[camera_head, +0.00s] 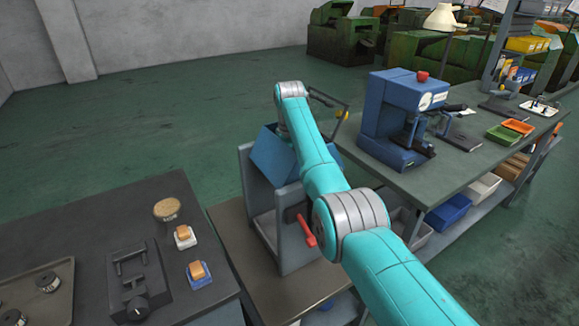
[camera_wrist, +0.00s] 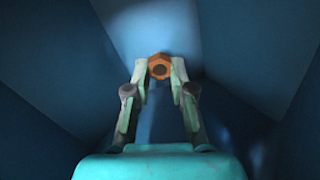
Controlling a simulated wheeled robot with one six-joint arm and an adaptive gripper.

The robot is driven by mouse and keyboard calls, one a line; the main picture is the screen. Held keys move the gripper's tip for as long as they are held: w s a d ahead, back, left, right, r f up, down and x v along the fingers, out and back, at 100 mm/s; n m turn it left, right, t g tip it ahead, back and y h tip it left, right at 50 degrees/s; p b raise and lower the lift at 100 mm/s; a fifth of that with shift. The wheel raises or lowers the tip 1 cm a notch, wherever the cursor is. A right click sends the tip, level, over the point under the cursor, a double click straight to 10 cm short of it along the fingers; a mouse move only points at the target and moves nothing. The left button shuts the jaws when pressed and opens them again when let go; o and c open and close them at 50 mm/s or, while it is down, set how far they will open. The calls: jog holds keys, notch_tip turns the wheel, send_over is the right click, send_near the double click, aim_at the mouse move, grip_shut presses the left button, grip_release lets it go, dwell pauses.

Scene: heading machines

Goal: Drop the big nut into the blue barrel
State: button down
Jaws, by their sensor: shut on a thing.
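The big nut (camera_wrist: 160,59) is orange-brown and six-sided with a dark hole. It is held between the fingertips of my gripper (camera_wrist: 160,69), which is shut on it. Blue slanting walls of the blue barrel (camera_wrist: 60,70) surround the gripper in the wrist view. In the head view the blue barrel (camera_head: 270,157) is an angular blue container in a grey frame, partly covered by my arm. My gripper and the nut are hidden there. The gap between the nut and the barrel's inner walls cannot be told.
The grey frame (camera_head: 262,198) carries a red handle (camera_head: 307,231). A dark table (camera_head: 80,236) at the left holds a tray and small parts. A workbench (camera_head: 447,160) with a blue press (camera_head: 392,115) stands at the right.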

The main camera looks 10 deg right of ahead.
jog(key=shift+f, duration=0.75)
jog(key=c, duration=1)
grip_release()
notch_tip(320, 180, up, 13)
jog(key=shift+r, duration=0.15)
